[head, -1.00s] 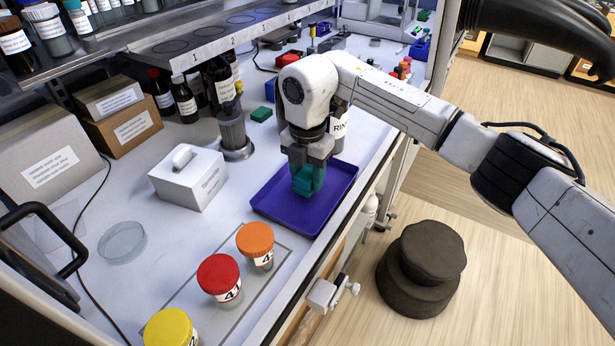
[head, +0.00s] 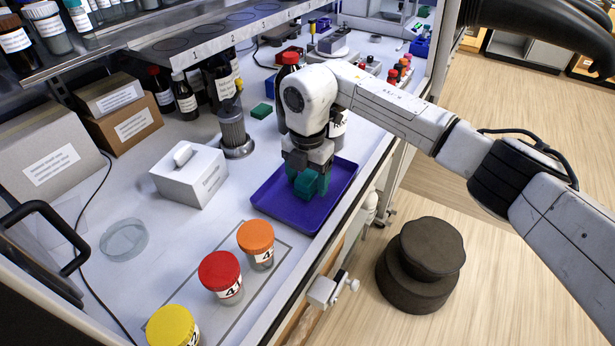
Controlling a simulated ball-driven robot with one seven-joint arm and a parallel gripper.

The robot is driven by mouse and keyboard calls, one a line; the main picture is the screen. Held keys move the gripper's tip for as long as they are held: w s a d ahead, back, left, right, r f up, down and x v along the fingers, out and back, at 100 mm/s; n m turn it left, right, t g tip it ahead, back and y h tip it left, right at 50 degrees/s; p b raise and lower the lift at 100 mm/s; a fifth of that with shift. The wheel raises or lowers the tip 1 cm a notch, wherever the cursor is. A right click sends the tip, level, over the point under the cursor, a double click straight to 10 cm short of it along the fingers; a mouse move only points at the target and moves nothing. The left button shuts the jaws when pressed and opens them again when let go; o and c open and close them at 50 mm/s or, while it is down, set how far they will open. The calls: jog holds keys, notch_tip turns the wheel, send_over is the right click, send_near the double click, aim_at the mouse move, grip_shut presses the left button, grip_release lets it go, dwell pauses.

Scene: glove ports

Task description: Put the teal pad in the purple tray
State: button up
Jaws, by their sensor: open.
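The purple tray (head: 272,205) lies flat on the bench near its front edge. My gripper (head: 310,184) points down over the tray's middle and is open. The teal pad (head: 307,187) shows at the fingertips, within the tray's outline. The fingers hide part of it, and I cannot tell exactly where finger ends and pad begins. The pad looks at or just above the tray floor; contact is hard to make out.
Orange (head: 256,238), red (head: 220,272) and yellow (head: 172,328) capped jars stand in front.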

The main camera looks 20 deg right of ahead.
aim_at(307, 176)
notch_tip(307, 176, up, 12)
jog(key=b, duration=0.2)
dwell(0.4)
